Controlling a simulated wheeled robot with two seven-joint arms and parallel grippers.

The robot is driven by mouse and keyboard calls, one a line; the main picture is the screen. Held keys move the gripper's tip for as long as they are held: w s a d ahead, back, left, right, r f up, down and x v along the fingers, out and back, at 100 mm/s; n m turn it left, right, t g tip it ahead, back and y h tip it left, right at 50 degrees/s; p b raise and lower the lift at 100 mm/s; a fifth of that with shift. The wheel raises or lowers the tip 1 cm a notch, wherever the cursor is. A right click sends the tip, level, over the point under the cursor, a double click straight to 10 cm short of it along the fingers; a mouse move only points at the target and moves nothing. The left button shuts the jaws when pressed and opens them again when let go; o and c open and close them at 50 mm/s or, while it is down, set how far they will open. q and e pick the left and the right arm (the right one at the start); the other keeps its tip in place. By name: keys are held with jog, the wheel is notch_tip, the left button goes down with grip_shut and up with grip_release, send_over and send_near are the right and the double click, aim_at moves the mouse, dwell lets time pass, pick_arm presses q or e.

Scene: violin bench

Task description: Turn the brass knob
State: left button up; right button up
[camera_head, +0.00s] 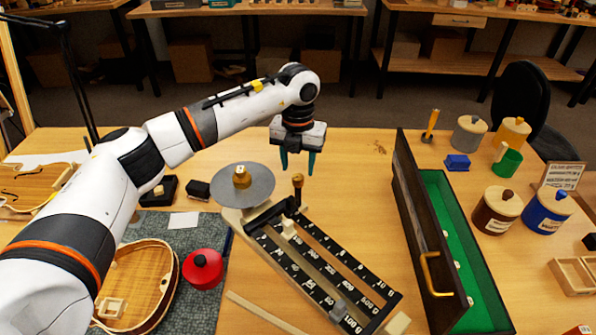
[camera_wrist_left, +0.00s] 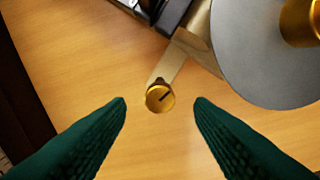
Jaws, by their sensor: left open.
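The brass knob (camera_head: 298,181) stands upright at the back end of the balance scale (camera_head: 325,262) in the head view. In the left wrist view the round brass knob (camera_wrist_left: 158,98), with a dark slot across its top, shows midway between the two fingers. My left gripper (camera_head: 298,168) points down just above and behind the knob, with its green fingers apart. The gap between the fingers (camera_wrist_left: 161,104) is wider than the knob, and neither finger touches it. My right gripper is not in view.
The scale's grey round pan (camera_head: 262,192), with a brass weight (camera_head: 241,177) on it, is left of the knob. A long green-lined case (camera_head: 436,190) with a raised dark lid stands to the right. A red pot (camera_head: 203,268) and violin body (camera_head: 145,275) lie left.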

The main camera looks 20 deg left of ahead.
aim_at(298, 177)
pick_arm(q)
notch_tip(298, 177, up, 9)
jog(key=b, duration=0.1)
dwell(0.4)
